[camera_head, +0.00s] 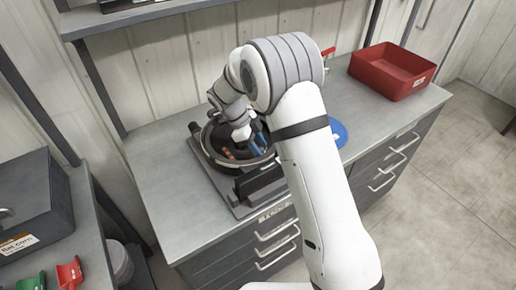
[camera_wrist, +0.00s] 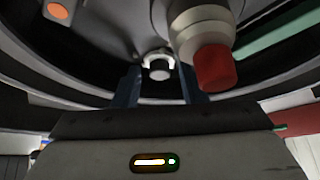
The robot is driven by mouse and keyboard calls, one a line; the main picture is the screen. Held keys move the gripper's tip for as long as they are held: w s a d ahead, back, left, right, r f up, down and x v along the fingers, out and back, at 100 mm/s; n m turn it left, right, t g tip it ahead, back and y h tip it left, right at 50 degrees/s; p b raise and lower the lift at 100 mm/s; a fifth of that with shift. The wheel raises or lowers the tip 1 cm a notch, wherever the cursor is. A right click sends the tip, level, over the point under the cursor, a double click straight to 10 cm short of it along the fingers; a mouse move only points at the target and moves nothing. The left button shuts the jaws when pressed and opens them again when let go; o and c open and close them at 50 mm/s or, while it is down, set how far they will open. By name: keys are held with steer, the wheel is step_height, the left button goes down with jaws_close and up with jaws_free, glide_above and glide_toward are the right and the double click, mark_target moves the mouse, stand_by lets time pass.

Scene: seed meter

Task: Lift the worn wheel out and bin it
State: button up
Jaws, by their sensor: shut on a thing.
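The seed meter (camera_head: 206,153) is a round dark housing lying open on the bench in the head view. The worn wheel (camera_wrist: 95,62) appears to be the dark disc inside it, with an orange spot on it in the wrist view. My gripper (camera_head: 259,143) reaches down over the housing, partly hidden by my arm. In the wrist view my gripper (camera_wrist: 160,92) has blue fingers on either side of a small pale knob at the disc's middle, and is shut on it. I cannot tell whether the disc is lifted. The red bin (camera_head: 389,75) stands at the bench's back right.
A red-tipped cylinder (camera_wrist: 208,60) stands close to the fingers in the wrist view. A blue disc (camera_head: 339,134) lies on the bench right of my arm. A dark box (camera_head: 27,200) and red and green scoops (camera_head: 69,273) are at the left. Bench before the bin is clear.

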steer(key=shift+w+a+r, duration=0.1)
step_height(320, 180, up, 11)
steer(key=b, duration=0.3)
steer(key=w+a+p, duration=0.1)
steer(key=w+a, duration=0.2)
steer(key=a, duration=0.2)
steer(key=w+a+p, duration=0.1)
steer(key=w+a, duration=0.2)
steer(key=a, duration=0.3)
steer(key=w+a+p, duration=0.2)
steer(key=w+a, duration=0.1)
steer(key=a, duration=0.2)
steer(key=shift+a+r, duration=0.2)
steer(key=shift+a, duration=0.2)
steer(key=shift+a+f+p, duration=0.15)
steer(key=shift+a+p, duration=0.1)
steer(key=shift+p, duration=0.1)
